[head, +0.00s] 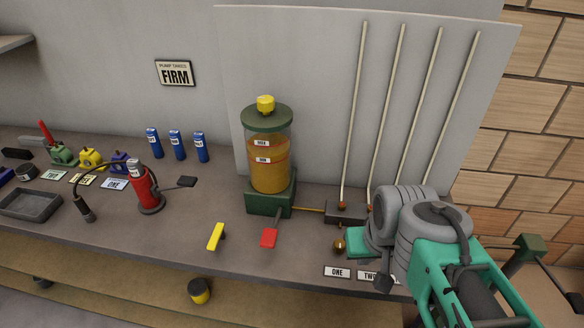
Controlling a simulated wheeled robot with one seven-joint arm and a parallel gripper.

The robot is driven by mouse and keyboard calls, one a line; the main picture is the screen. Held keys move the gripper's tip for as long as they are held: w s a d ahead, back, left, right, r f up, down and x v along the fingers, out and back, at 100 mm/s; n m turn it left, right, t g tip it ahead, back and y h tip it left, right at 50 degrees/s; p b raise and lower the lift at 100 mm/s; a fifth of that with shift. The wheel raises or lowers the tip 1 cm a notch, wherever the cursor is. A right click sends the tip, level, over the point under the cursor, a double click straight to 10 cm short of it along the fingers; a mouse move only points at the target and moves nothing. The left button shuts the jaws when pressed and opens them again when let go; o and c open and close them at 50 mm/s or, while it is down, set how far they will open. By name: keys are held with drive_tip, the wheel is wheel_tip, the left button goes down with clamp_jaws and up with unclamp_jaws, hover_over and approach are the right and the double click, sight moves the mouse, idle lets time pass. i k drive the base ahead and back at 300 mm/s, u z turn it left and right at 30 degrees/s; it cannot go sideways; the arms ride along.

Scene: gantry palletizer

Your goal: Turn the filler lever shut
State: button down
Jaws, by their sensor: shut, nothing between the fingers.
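A clear tank (269,178) of amber liquid stands on a green base (270,196) at the bench's middle, with a dark green lid and a yellow knob. Two small labels mark its side. A lever with a red grip (268,238) runs from the base toward the bench's front edge. A separate yellow handle (216,236) sits left of it; no label shows which is the filler lever. My gripper (383,284) is right of the red grip and apart from it, near the ONE and TWO labels. It is shut and empty, partly hidden by my arm.
A dark block (345,213) joins the tank by a thin pipe; several tall tubes rise behind it. A brass ball (339,245) sits before it. A red hand pump (145,188), blue cans (175,145) and a grey tray (30,204) are left. The bench front around the red grip is clear.

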sight(218, 232)
drive_tip(key=u, duration=0.6)
drive_tip(key=k, duration=0.15)
drive_tip(key=u, duration=3.95)
drive_tip(key=i, duration=0.35)
drive_tip(key=z, duration=1.55)
